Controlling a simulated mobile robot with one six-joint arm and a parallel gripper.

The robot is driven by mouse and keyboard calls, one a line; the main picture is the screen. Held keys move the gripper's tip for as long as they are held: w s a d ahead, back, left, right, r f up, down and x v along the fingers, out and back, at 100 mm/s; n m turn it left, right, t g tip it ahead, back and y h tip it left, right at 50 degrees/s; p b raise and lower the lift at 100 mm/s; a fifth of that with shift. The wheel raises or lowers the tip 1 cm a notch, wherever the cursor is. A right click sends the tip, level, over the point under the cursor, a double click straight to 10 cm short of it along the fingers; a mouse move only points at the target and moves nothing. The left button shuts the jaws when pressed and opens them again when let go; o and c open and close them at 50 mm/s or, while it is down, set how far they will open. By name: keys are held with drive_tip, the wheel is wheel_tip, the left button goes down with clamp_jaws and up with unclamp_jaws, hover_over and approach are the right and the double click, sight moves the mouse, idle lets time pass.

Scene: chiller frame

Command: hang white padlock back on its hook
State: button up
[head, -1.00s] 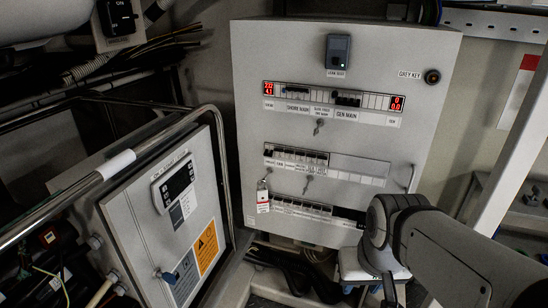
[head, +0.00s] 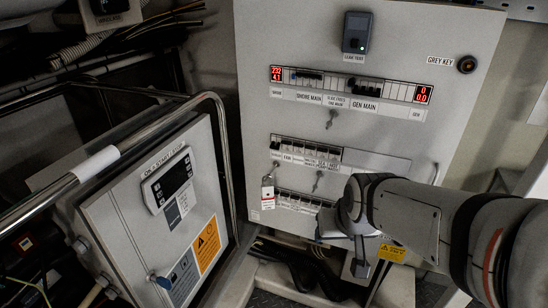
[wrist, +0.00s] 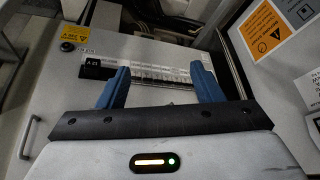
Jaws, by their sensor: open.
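A small padlock with a red-and-white tag (head: 267,194) hangs at the left end of the lower breaker rows in the head view. Its shackle goes up towards a small round fitting there, but how it is held is too small to tell. My gripper (wrist: 160,76) has two blue fingers spread apart with nothing between them in the wrist view. They point towards a breaker row on the panel. In the head view my arm's end is right of and below the padlock, apart from it. I cannot make out a separate empty hook or the padlock in the wrist view.
The light grey breaker panel (head: 390,60) has red displays, key switches and a handle at right. Cables lie below the panel.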

sight(268, 195)
drive_tip(key=w+a+f+t+y+b, duration=0.1)
drive_tip(key=w+a+f+t+b, duration=0.1)
drive_tip(key=w, duration=0.4)
drive_tip(key=w+a+f+n+t+b, duration=0.1)
drive_tip(key=w+a+f+t+b, duration=0.1)
drive_tip(key=w+a+f+t, duration=0.3)
drive_tip(key=w+a+f+t+y+b, duration=0.1)
drive_tip(key=w+a+f+t+b, duration=0.2)
drive_tip(key=w+a, duration=0.4)
drive_tip(key=shift+w+a+f+t+y, duration=0.15)
drive_tip(key=shift+w+f+t, duration=0.15)
drive_tip(key=shift+w+f, duration=0.25)
drive_tip(key=shift+w+a+f+t+y, duration=0.15)
drive_tip(key=shift+w+f+t, duration=0.15)
drive_tip(key=shift+w, duration=0.35)
drive_tip(key=shift+a+f+t+b, duration=0.15)
drive_tip(key=shift+a+t+b, duration=0.2)
drive_tip(key=shift+t, duration=0.25)
drive_tip(key=shift+w+a, duration=0.15)
drive_tip(key=shift+w, duration=0.1)
drive_tip(key=w, duration=0.4)
drive_tip(key=w+p, duration=0.1)
drive_tip(key=w, duration=0.2)
drive_tip(key=shift+w+a+f, duration=0.1)
drive_tip(key=shift+a, duration=0.3)
drive_tip(key=shift+c, duration=0.6)
drive_tip(key=c, duration=1.1)
drive_tip(key=shift+c, duration=0.2)
